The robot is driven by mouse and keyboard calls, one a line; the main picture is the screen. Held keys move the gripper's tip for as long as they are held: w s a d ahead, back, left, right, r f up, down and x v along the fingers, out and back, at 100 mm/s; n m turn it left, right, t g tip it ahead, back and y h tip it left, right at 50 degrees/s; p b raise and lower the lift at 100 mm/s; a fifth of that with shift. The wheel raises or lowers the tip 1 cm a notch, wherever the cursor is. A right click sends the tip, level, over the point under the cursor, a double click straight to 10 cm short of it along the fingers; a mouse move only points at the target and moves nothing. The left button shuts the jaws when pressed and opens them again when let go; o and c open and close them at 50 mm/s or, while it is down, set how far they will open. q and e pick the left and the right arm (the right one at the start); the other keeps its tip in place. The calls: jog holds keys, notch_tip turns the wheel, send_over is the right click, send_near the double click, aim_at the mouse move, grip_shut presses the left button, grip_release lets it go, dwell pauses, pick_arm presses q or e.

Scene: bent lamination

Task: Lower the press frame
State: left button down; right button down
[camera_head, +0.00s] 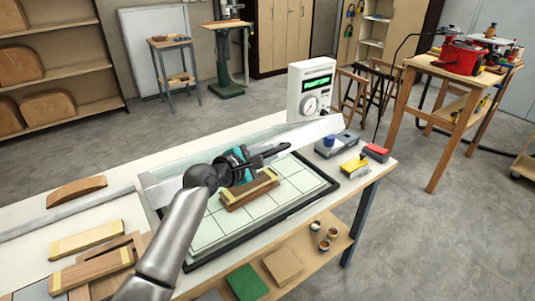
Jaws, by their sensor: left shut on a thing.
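The press frame (315,132) is a long pale bar with a translucent sheet behind it. It stands raised and tilted over the far part of the gridded press bed (205,232), which has a dark border. My left gripper (279,151) is shut on the frame's front bar near its middle, and my wrist and fingers hide part of the bar. A wooden piece with a lighter strip (249,190) lies on the bed below the gripper. My right gripper is not in view.
A white gauge box (311,88) stands behind the bed. A blue-and-grey block (337,145), a yellow item (354,166) and a red-and-grey block (376,153) sit to its right. Wood strips (92,268) and a curved wood piece (76,192) lie at left.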

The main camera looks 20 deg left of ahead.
pick_arm(q)
jog(key=shift+f, duration=0.15)
dwell(0.7)
jog(key=m+t+b, duration=0.1)
jog(key=m+b, duration=0.1)
jog(key=b, duration=0.5)
send_over(282, 234)
jog(key=a, duration=0.1)
notch_tip(282, 234, down, 11)
jog(key=shift+m+t+y, duration=0.4)
jog(key=shift+m+t, duration=0.1)
jog(key=shift+m, duration=0.3)
jog(key=f+b, duration=0.3)
jog(key=f, duration=0.1)
jog(key=s+d+f+b, duration=0.1)
jog(key=f+b, duration=0.2)
jog(key=f, duration=0.1)
jog(key=s+f+b, duration=0.1)
jog(key=f+b, duration=0.1)
jog(key=f, duration=0.1)
jog(key=shift+d+f+b, duration=0.25)
jog(key=shift+f+b, duration=0.15)
jog(key=shift+s+f, duration=0.15)
jog(key=shift+f, duration=0.25)
jog(key=c, duration=0.9)
grip_release()
jog(key=shift+o, duration=0.5)
